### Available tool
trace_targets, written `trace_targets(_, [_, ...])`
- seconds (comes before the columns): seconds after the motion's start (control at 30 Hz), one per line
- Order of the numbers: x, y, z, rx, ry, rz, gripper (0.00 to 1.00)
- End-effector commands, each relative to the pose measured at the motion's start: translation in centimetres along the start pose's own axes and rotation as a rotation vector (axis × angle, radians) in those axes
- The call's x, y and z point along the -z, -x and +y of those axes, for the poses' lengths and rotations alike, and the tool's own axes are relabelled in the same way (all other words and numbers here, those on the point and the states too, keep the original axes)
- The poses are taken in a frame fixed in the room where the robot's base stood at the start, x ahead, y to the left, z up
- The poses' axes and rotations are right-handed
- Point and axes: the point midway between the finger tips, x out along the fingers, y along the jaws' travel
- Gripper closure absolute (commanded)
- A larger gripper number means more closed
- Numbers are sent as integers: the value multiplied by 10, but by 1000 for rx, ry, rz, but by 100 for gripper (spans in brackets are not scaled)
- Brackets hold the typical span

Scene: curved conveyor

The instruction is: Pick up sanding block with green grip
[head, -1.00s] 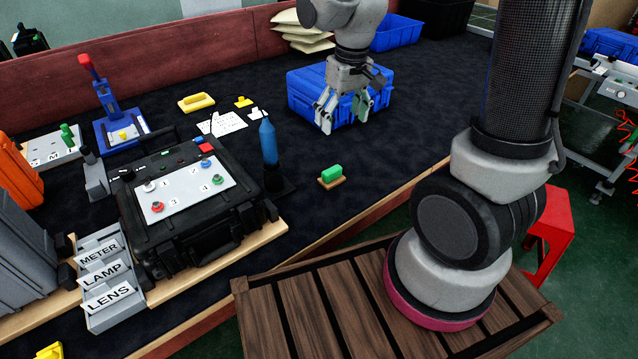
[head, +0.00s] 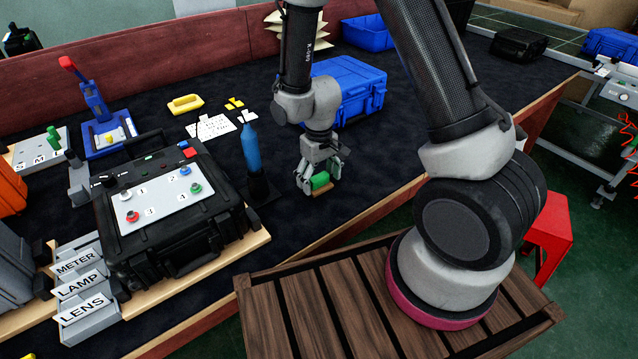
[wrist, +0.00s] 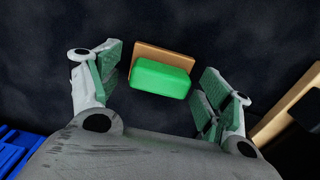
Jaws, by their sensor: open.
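The sanding block (head: 320,183) has a green grip on a thin tan base and lies on the dark work surface near its front edge. In the wrist view the sanding block (wrist: 161,78) shows between the two finger sides, somewhat tilted, with its tan base sticking out beyond the grip. My gripper (head: 319,184) is open and low over the block, with fingers on either side. In the wrist view my gripper (wrist: 160,85) has dark gaps between both finger pads and the grip. It holds nothing.
A blue bottle (head: 251,148) stands just left of my gripper, and a black case (head: 170,230) with a button panel lies farther left. A blue case (head: 350,88) stands behind my arm. The wooden table edge (head: 380,207) is close on the near side.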

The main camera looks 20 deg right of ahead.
Motion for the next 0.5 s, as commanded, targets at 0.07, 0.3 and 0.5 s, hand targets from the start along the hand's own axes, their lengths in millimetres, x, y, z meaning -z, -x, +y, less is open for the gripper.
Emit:
trace_targets(0.07, [0, -3, 0, 0, 0, 0, 21])
trace_targets(0.3, [0, -2, 0, 0, 0, 1, 32])
trace_targets(0.5, [0, -2, 0, 0, 0, 1, 69])
